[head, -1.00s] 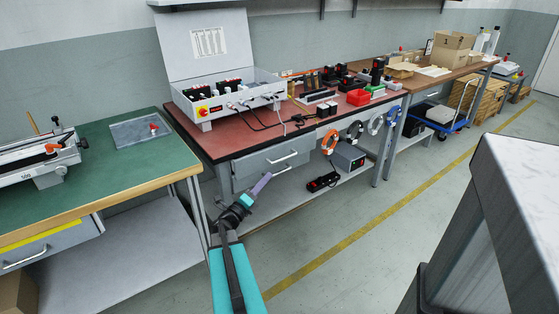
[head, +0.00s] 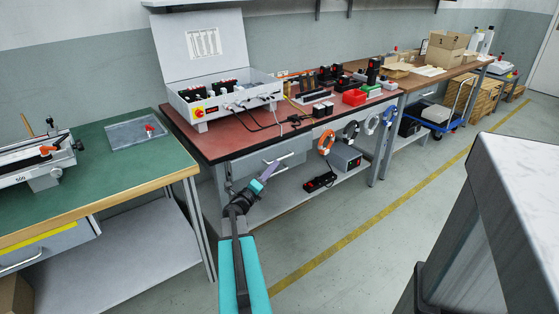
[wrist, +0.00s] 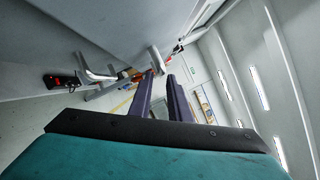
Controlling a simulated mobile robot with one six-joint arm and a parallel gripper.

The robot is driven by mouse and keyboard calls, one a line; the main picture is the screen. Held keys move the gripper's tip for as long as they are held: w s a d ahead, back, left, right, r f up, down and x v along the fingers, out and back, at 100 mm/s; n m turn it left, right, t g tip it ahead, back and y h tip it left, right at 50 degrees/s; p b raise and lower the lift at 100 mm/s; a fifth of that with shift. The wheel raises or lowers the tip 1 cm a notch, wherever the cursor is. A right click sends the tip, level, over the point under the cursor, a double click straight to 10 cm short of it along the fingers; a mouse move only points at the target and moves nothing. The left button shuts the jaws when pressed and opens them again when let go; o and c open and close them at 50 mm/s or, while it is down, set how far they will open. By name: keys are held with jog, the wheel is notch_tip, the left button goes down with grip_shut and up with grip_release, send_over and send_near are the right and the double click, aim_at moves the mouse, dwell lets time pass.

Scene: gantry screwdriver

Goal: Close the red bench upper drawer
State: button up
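The red bench (head: 225,148) stands in the middle of the head view. Its upper drawer (head: 243,164) is grey with a pale bar handle (head: 279,163). How far the drawer stands out is hard to tell. The lower drawer below it is partly hidden by my gripper. My gripper (head: 266,174) is in front of the drawers, just below the upper handle, and appears apart from it. In the wrist view, the two purple fingers (wrist: 161,76) are apart with nothing between them. Pale bar handles (wrist: 155,60) show beyond and beside them.
A green bench (head: 110,170) stands at the left. A grey cabinet (head: 500,210) is close at the right. The floor (head: 340,260) between is clear.

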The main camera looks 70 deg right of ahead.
aim_at(280, 159)
jog(key=shift+x, duration=3.05)
grip_shut()
jog(key=shift+w, duration=0.1)
